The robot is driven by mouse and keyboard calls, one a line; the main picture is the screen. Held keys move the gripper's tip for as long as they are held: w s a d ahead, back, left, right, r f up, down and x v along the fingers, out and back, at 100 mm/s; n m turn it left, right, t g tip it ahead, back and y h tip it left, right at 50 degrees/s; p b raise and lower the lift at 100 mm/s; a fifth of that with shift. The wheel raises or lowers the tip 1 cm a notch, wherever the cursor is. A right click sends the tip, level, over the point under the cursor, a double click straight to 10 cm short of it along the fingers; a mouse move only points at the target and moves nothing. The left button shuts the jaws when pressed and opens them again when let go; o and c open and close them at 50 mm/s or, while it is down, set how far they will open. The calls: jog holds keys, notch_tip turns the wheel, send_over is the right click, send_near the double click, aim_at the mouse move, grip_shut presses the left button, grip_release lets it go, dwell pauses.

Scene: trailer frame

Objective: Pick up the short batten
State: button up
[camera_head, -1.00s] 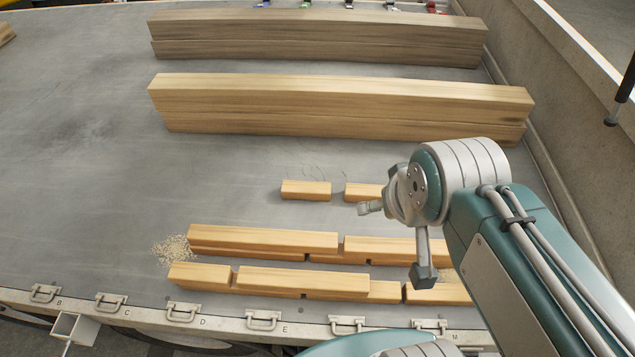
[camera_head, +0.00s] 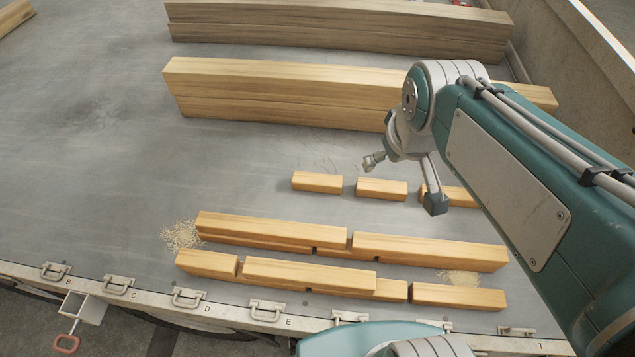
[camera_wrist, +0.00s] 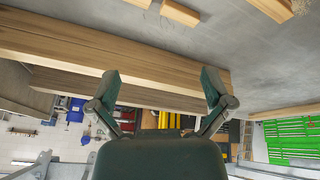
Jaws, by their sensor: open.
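Three short battens lie in a row on the grey trailer bed (camera_head: 120,180): a left one (camera_head: 317,182), a middle one (camera_head: 381,189) and a right one (camera_head: 460,196), which my gripper partly hides. I cannot tell which is the one named. My gripper (camera_head: 403,182) is open and empty, and appears over the middle and right battens in the head view; its height is unclear. In the wrist view my gripper's fingers (camera_wrist: 160,82) are spread, with nothing between them. A short piece (camera_wrist: 180,12) shows at the top there, beyond the fingertips.
Longer notched timbers (camera_head: 270,230) lie in front of the row, with sawdust (camera_head: 181,235) at their left. A thick beam stack (camera_head: 280,95) and another (camera_head: 340,30) lie behind. A latched edge rail (camera_head: 230,308) runs along the front.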

jog(key=w+a+f+n+g, duration=0.1)
jog(key=w+a+f+n, duration=0.15)
jog(key=w, duration=0.65)
jog(key=n+g, duration=0.4)
jog(key=n, duration=0.6)
send_over(317, 179)
notch_tip(317, 179, down, 24)
notch_tip(317, 179, down, 11)
jog(key=shift+w, duration=0.1)
jog(key=c, duration=1.2)
